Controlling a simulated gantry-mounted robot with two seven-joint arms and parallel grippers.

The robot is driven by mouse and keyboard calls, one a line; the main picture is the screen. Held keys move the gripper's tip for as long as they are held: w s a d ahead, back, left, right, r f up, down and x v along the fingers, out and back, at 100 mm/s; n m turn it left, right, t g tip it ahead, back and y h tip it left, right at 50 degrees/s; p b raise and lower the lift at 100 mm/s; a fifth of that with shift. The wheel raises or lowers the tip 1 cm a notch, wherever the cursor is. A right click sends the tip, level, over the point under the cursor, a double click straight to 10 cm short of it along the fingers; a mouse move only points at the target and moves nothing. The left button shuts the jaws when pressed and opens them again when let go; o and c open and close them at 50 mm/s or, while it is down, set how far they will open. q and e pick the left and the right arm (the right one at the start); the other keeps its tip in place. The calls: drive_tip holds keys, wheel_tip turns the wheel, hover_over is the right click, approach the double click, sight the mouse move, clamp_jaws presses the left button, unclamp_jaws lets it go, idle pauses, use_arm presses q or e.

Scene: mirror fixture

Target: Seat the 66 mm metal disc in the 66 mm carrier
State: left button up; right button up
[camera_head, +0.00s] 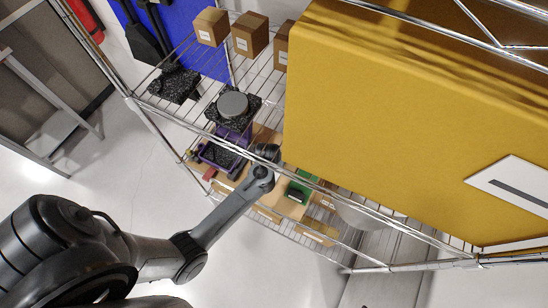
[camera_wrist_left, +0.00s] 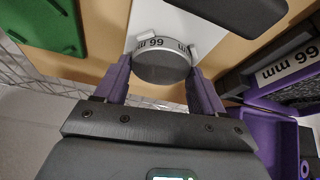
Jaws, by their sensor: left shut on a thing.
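The metal disc (camera_wrist_left: 160,68) is a dark grey round piece between the purple fingers of my left gripper (camera_wrist_left: 162,80) in the left wrist view. The gripper is shut on it. A curved "66 mm" label runs along the disc's far edge, against a white piece (camera_wrist_left: 178,22) with pale tabs. I cannot tell whether they touch. A dark part with a white "66 mm" label (camera_wrist_left: 288,65), apparently the carrier, lies to the right by purple parts. In the head view my left gripper (camera_head: 265,153) is small over the lower shelf, and the held disc cannot be made out. My right gripper is not in view.
A purple fixture (camera_head: 216,152) stands left of my gripper. A grey round piece (camera_head: 232,105) sits on a speckled black block. A green part (camera_head: 300,187) lies right. A large yellow box (camera_head: 400,110) covers much of the wire rack. Small cartons (camera_head: 249,35) stand behind.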

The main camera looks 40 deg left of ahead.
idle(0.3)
use_arm(q)
drive_tip(key=o, duration=1.2)
drive_tip(key=shift+r+p, duration=1.45)
drive_tip(key=shift+p, duration=0.7)
drive_tip(key=shift+o, duration=0.2)
drive_tip(key=shift+r, duration=0.1)
drive_tip(key=shift+r, duration=0.15)
wheel_tip(320, 180, up, 4)
drive_tip(key=p, duration=0.5)
drive_tip(key=shift+f, duration=0.2)
